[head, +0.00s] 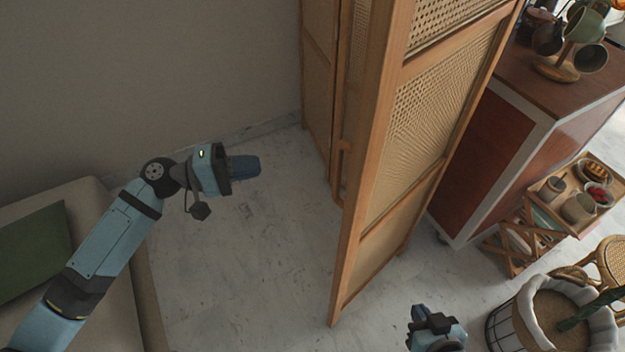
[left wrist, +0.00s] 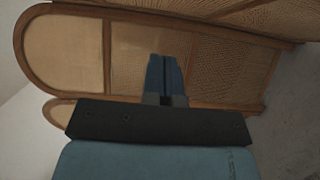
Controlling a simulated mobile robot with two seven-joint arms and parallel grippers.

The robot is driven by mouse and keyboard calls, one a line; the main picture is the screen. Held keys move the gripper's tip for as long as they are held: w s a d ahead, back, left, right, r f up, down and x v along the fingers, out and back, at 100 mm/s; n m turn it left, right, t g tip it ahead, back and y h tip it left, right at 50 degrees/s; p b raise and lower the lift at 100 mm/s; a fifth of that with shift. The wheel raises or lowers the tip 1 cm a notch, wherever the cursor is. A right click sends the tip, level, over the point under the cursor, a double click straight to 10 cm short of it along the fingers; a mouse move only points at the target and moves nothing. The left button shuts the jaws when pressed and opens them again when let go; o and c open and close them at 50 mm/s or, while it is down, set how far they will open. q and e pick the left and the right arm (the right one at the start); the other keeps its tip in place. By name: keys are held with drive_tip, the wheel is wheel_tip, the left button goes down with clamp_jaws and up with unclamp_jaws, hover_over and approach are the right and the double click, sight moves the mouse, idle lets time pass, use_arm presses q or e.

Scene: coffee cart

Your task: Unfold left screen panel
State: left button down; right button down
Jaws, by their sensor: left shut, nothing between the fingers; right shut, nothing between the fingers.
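The folding screen with wooden frames and woven cane stands upright in the head view. Its near panel (head: 425,130) angles toward the front. A farther panel (head: 319,75) stands behind it, to the left near the wall. My left gripper (head: 258,167) is shut and empty, left of the screen and apart from it in the head view. In the left wrist view the fingers (left wrist: 165,75) point toward a screen panel (left wrist: 65,50) with a rounded top; whether they touch it cannot be told. My right gripper (head: 418,312) is shut at the bottom of the head view, right of the near panel's lower edge.
A sofa (head: 140,290) with a green cushion (head: 35,245) is at left. A brown cabinet (head: 488,150) with a mug tree (head: 557,68) stands right of the screen. A tray stand (head: 510,240) and plant basket (head: 510,320) are at lower right. Floor left of the screen is clear.

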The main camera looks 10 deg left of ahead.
use_arm(q)
drive_tip(key=s+d+p+x, duration=0.1)
drive_tip(key=s+p+x, duration=0.1)
drive_tip(key=x, duration=1)
drive_tip(key=shift+s+d+r, duration=0.3)
drive_tip(key=shift+s+d, duration=0.05)
drive_tip(key=shift+d, duration=0.05)
